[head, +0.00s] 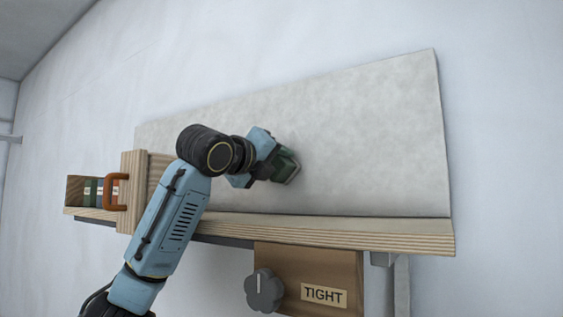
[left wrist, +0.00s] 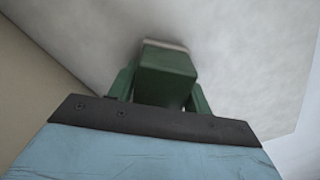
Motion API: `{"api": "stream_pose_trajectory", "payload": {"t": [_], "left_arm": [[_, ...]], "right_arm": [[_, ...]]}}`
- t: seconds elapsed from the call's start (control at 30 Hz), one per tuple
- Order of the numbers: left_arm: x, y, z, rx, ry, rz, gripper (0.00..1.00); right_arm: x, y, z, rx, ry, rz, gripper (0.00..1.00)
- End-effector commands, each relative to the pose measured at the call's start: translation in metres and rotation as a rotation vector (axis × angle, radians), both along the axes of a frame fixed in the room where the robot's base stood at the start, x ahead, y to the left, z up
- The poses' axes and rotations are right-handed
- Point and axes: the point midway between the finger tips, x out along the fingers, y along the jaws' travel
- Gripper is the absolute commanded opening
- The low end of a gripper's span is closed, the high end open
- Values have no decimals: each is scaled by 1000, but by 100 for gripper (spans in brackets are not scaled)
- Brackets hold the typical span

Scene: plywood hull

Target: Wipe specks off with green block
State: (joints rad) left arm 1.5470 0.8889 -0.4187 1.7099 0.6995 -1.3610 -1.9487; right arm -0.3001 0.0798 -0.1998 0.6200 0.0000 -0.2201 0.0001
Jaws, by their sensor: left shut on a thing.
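My left gripper (head: 277,163) is shut on a green block (head: 287,166), in front of the lower middle of the pale grey panel (head: 370,130). In the left wrist view the green block (left wrist: 166,75) sits between the fingers, with a light strip along its far edge against the panel. It looks to be touching or very close to the panel; I cannot tell which. No distinct specks show on the visible panel surface, only faint mottling. My arm and gripper hide part of the panel's lower left. My right gripper is not in view.
A plywood shelf (head: 350,233) runs along the panel's lower edge. At its left end stand a wooden block (head: 133,190) with an orange handle (head: 117,192) and several small coloured items. Below hang a grey knob (head: 264,290) and a sign reading TIGHT (head: 324,294). The panel's right side is clear.

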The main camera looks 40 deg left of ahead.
Motion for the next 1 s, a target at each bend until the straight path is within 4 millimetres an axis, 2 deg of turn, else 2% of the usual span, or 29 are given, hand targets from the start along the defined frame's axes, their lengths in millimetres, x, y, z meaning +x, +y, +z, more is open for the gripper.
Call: {"api": "stream_pose_trajectory", "payload": {"t": [0.27, 0.8, 1.0], "left_arm": [[-1, 1, -3, -2, 8, 4, 13], [-54, -6, -1, 0, 1, 2, 13], [-60, -7, -1, 0, 1, 1, 13]], "right_arm": [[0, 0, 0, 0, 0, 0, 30], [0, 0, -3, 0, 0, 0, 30], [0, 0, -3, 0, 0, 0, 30]]}}
